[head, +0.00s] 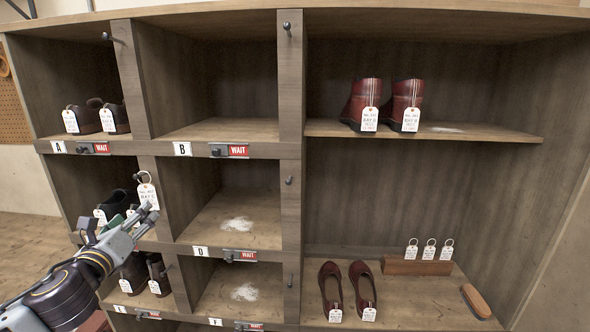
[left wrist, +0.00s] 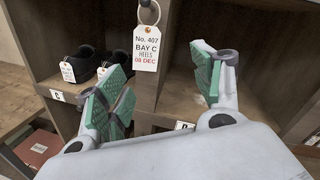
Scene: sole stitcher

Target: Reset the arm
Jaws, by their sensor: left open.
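My left gripper (head: 132,217) reaches in from the lower left, in front of the middle row of the shelf. In the left wrist view its green-padded fingers (left wrist: 160,92) stand wide apart, with nothing between them. A white tag (head: 148,196) hangs by a ring from a dark peg on the post between bays C and D, just beyond the fingertips. In the left wrist view the tag (left wrist: 146,48) reads No. 407, Bay C, heels, 08 Dec. It appears clear of both fingers. My right gripper is not in view.
The wooden shelf holds tagged dark shoes (head: 93,118), red boots (head: 385,101) and red flats (head: 346,287). A wooden block (head: 417,267) carries three ringed tags. A brush (head: 475,301) lies at the right. Bay B (head: 220,130) is empty; bay D has a white patch (head: 237,224).

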